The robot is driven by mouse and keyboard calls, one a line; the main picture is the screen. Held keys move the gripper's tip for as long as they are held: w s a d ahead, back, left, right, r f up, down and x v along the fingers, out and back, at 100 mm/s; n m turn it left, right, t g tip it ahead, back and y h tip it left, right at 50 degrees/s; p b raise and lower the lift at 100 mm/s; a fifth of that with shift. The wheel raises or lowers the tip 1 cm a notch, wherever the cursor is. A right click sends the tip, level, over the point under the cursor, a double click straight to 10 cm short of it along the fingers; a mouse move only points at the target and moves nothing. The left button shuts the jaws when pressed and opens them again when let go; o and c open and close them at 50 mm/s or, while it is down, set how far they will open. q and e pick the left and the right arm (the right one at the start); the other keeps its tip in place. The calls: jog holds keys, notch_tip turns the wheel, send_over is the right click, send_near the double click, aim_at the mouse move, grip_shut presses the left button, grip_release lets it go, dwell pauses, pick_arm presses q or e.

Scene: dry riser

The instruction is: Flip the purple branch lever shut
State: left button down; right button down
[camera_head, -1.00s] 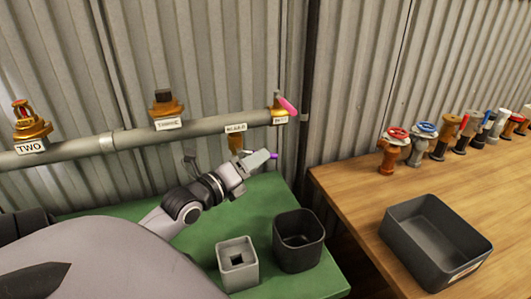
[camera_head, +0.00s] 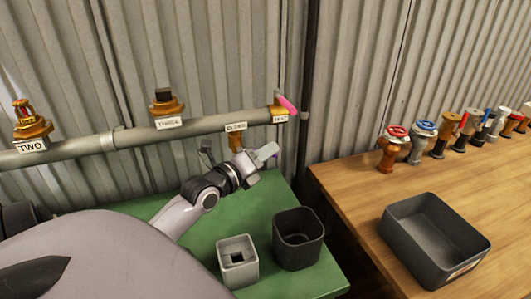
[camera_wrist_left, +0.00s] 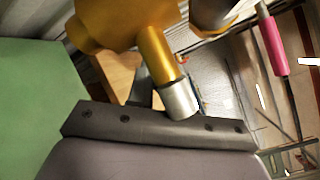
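The brass branch valve (camera_head: 236,141) hangs under the grey pipe, below a small white label. My left gripper (camera_head: 266,152) is right beside it, at its right. Only a trace of purple shows by the fingertips in the head view; the lever is mostly hidden there, and its angle cannot be told. I cannot tell whether the gripper is open or shut. In the left wrist view a brass fitting (camera_wrist_left: 153,48) with a silver end fills the top middle, just beyond the dark gripper body. My right gripper is not in view.
A pink lever (camera_head: 287,104) sits at the pipe's right end. A white square holder (camera_head: 238,272) and a dark bin (camera_head: 299,255) stand on the green table. A dark tray (camera_head: 400,245) and several valves stand on the wooden bench at right.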

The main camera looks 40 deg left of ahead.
pick_arm(q)
jog(key=t+b, duration=0.1)
jog(key=n+b, duration=0.1)
jog(key=b, duration=0.1)
jog(key=shift+w+r+t, duration=0.2)
jog(key=shift+r+t, duration=0.1)
jog(key=shift+t, duration=0.1)
jog(key=shift+r+n+t+b, duration=0.5)
jog(key=shift+t+b, duration=0.2)
jog(key=shift+r+t+y, duration=0.3)
jog(key=shift+r+y, duration=0.1)
jog(key=shift+r, duration=0.05)
jog(key=shift+n, duration=0.3)
jog(key=c, duration=1.1)
grip_release()
jog(key=shift+d, duration=0.1)
